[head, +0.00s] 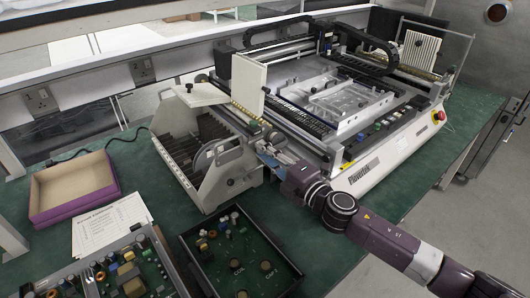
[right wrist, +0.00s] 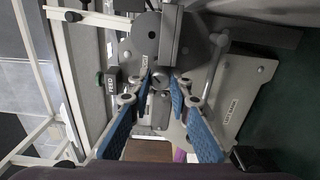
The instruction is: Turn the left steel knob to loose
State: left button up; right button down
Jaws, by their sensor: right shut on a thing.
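A small round steel knob (right wrist: 160,82) with a slot across its face sits on a grey plate in the right wrist view. The blue-padded fingers of my right gripper (right wrist: 162,90) close in on it from both sides and are shut on it. In the head view my right gripper (head: 266,152) reaches in from the right, at the grey feeder unit (head: 232,177) on the left end of the white machine (head: 365,177). There the fingers and nearby parts largely hide the knob. The small labels beside the knob are too small to read. My left gripper is not in view.
A purple-edged cardboard box (head: 75,187), a printed sheet (head: 110,225) and two trays of circuit parts, one at the bottom left (head: 185,284) and one at the bottom middle (head: 240,252), lie on the green bench. An upright cream panel (head: 248,84) stands close behind the gripper.

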jog(key=n+p, duration=0.1)
jog(key=n, duration=0.2)
jog(key=shift+f+n, duration=0.1)
jog(key=shift+n, duration=0.3)
jog(key=c, duration=1.8)
grip_release()
jog(key=shift+o, duration=0.2)
jog(key=shift+s+d, duration=0.1)
jog(key=v, duration=1.1)
jog(key=shift+s+d, duration=0.2)
jog(key=shift+s, duration=0.1)
